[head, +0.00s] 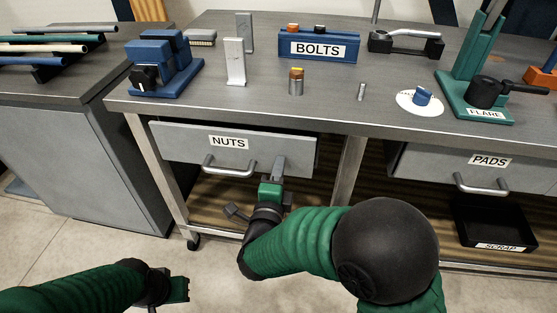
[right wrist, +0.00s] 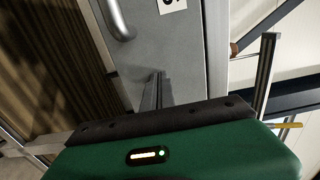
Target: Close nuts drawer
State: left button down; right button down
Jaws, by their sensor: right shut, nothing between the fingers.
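The nuts drawer (head: 185,143) has a grey front with a NUTS label and a bar handle (head: 230,170), under the left part of the workbench. A dark gap shows between its top edge and the bench top; I cannot tell how far out it stands. My right gripper (head: 279,165) is shut and empty, its fingertips at the drawer front, right of the handle. In the right wrist view the fingers (right wrist: 155,90) point at the grey front (right wrist: 172,50), beside the handle (right wrist: 120,20); contact is unclear. My left gripper (head: 182,288) is low at the left, away from the drawer.
The workbench top (head: 330,110) carries a BOLTS bin (head: 318,48), a blue vise-like tool (head: 165,65) and a green FLARE tool (head: 480,95). The pads drawer (head: 440,165) is at the right, above a black scrap tray (head: 495,225). A grey cabinet (head: 75,160) stands left.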

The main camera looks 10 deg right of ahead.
aim_at(282, 153)
jog(key=shift+a+r, duration=0.1)
jog(key=shift+a, duration=0.15)
jog(key=x, duration=0.4)
jog(key=shift+w+d+b, duration=0.25)
jog(key=shift+b, duration=0.1)
jog(key=shift+r, duration=0.25)
